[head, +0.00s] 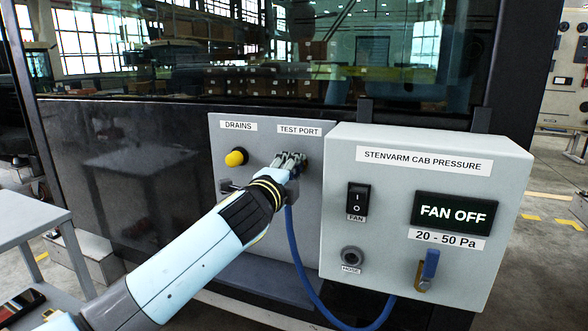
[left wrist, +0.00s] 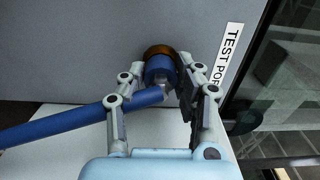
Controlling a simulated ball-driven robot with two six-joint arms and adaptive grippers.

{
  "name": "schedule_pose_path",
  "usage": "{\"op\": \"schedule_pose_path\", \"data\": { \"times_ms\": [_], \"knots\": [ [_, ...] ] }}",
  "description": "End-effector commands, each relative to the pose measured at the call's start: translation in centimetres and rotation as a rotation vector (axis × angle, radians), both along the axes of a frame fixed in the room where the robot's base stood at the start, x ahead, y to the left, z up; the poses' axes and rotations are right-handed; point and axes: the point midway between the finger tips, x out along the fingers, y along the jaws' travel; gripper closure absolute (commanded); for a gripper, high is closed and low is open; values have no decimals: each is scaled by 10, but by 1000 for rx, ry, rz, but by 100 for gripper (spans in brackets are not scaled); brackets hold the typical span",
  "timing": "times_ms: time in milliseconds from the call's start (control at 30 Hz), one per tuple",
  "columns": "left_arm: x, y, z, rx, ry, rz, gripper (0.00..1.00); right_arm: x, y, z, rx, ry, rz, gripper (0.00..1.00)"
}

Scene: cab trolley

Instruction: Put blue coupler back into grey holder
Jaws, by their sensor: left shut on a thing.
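The blue coupler (left wrist: 160,72) is between the fingers of my left gripper (left wrist: 155,88) in the left wrist view, with a brown ring at its far end against the grey panel. In the head view my left gripper (head: 290,160) is at the panel below the TEST PORT label, shut on the coupler and largely hiding it. A blue hose (head: 299,262) hangs from there and curves right, below the pressure box. A small dark grey part (head: 229,186) shows below the yellow knob; I cannot tell whether it is the grey holder. My right gripper is not in view.
A yellow knob (head: 236,157) sits under the DRAINS label, just left of my gripper. The pressure box (head: 400,160) stands out on the right, reading FAN OFF, with a blue-handled valve (head: 429,265) and a HOSE port (head: 351,256). A grey table (head: 30,222) is at the left.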

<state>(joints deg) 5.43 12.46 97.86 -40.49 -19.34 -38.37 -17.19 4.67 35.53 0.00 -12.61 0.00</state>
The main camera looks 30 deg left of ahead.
Motion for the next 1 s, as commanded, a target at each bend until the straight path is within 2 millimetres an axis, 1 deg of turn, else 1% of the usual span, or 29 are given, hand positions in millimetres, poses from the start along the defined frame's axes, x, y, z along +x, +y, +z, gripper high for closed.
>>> {"op": "schedule_pose_path", "data": {
  "times_ms": [1000],
  "knots": [
    [-39,-10,0,1,-1,-1,100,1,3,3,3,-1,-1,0]
  ]
}}
